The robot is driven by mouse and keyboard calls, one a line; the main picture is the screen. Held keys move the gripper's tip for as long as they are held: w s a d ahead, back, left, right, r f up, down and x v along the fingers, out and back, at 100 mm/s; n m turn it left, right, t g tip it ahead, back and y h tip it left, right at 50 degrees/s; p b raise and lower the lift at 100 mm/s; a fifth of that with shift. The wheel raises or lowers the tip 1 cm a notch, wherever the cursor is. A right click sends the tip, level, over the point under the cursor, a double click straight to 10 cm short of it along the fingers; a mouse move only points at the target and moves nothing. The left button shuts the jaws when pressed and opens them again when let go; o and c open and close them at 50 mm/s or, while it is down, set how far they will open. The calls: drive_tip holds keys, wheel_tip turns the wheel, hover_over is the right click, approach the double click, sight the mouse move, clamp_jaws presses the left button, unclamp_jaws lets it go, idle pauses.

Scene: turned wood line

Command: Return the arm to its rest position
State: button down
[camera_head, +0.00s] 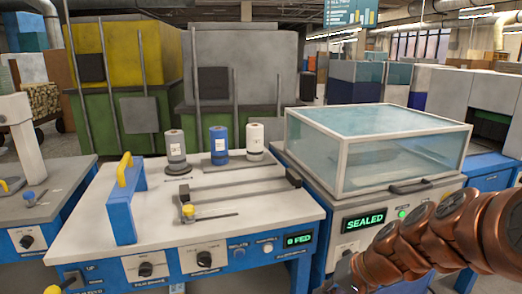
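My copper-coloured arm (425,243) reaches in from the right edge, low in the head view. It runs left and down to the bottom edge, in front of the machine with the clear cover. Its far end is cut off near the bottom edge, and no gripper fingers show. I cannot see whether the gripper holds anything.
A bench (120,236) with a yellow-handled blue bracket (125,195) stands left of centre. Grey (176,150), blue (219,142) and white (255,140) cylinders stand at its back. The clear cover (375,150) at right is closed above a "SEALED" display (365,222).

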drive_tip(key=s+d+f+n+g+h, duration=0.2)
drive_tip(key=s+g+h, duration=0.1)
drive_tip(key=s, duration=0.9)
drive_tip(key=s+d+f+n+g+h, duration=0.2)
drive_tip(key=s+d+g+h, duration=0.1)
drive_tip(key=s, duration=0.8)
drive_tip(key=s+p+v, duration=0.2)
drive_tip(key=p+v, duration=0.7)
drive_tip(key=v, duration=0.1)
drive_tip(key=s+r+p+v, duration=0.1)
drive_tip(key=s+p+v, duration=0.1)
drive_tip(key=p+v, duration=0.8)
drive_tip(key=shift+s+a+r+t, duration=0.25)
drive_tip(key=shift+s+r+t, duration=0.15)
drive_tip(key=shift+s, duration=0.3)
drive_tip(key=shift+a+f, duration=0.1)
